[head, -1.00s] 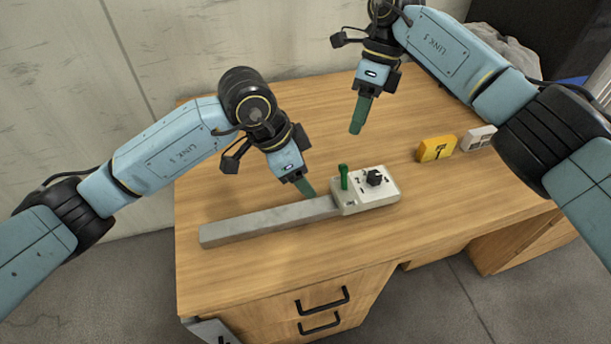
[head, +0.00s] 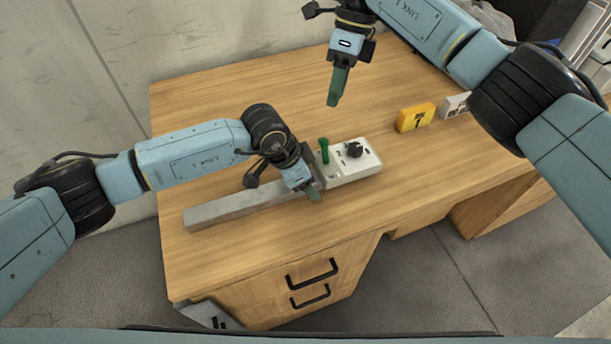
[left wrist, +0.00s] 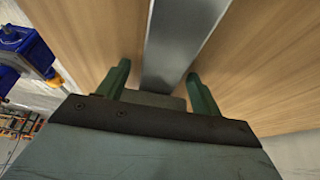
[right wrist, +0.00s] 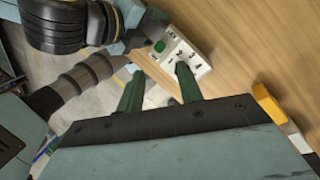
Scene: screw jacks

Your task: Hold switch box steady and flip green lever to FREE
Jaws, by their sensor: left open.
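The white switch box (head: 368,166) lies on the desk, joined to the end of a long grey bar (head: 228,206). Its green lever (head: 324,151) stands up on the left part, beside a black knob (head: 353,150). My left gripper (head: 314,193) is open at the bar's right end, close to the box. In the left wrist view its fingers (left wrist: 157,80) are apart, with the grey bar (left wrist: 180,45) running between them. My right gripper (head: 335,100) is open and empty, above and behind the box. The right wrist view shows the box (right wrist: 185,50) and lever (right wrist: 160,46) beyond its fingertips.
A yellow block (head: 415,118) and a small white box (head: 455,104) stand at the right of the wooden desk (head: 220,110). The desk top behind the bar is clear. The desk's front edge lies a short way in front of the bar.

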